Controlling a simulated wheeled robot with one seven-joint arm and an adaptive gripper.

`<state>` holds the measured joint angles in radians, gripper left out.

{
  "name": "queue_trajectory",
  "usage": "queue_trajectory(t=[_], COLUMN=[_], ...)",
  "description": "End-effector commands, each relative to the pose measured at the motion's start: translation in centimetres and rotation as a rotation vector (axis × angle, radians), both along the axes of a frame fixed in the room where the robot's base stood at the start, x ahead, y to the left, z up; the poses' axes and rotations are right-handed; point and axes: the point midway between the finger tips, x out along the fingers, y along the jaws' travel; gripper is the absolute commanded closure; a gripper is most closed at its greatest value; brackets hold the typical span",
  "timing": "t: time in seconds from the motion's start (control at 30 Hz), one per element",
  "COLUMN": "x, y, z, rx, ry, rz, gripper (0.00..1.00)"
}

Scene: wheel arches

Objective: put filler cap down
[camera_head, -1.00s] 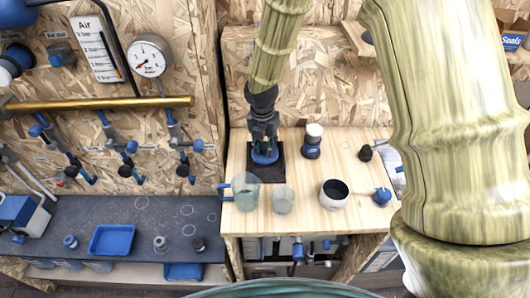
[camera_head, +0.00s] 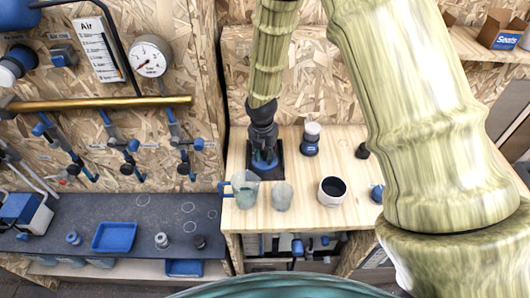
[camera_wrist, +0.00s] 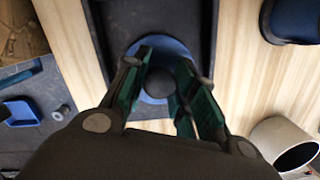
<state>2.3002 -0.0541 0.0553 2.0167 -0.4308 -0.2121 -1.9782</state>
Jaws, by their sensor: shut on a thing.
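The filler cap (camera_wrist: 158,47) is a blue disc with a dark round knob. In the wrist view it sits between the two fingers of my gripper (camera_wrist: 162,88), which is shut on the knob. The cap is over a dark tray or mat (camera_wrist: 196,14) on the wooden bench. In the head view, my gripper (camera_head: 264,156) points down over the same dark mat (camera_head: 277,171), and it hides most of the cap. I cannot tell whether the cap touches the mat.
A clear jug with a blue handle (camera_head: 246,190), a clear cup (camera_head: 282,196) and a white pot (camera_head: 333,190) stand in front of the mat. A white-topped blue bottle (camera_head: 310,140) stands to its right. A blue tray (camera_head: 114,237) lies on the grey bench.

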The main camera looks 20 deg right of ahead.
Motion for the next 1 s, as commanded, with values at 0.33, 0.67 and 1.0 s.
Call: queue_trajectory(t=[0.33, 0.67, 1.0], x=[0.0, -0.1, -0.4], y=[0.0, 0.1, 0.4], z=[-0.1, 1.0, 5.0], rx=[0.0, 0.0, 0.001], ry=[0.0, 0.0, -0.002], rz=[0.0, 0.0, 0.0], gripper=[0.51, 0.51, 0.51])
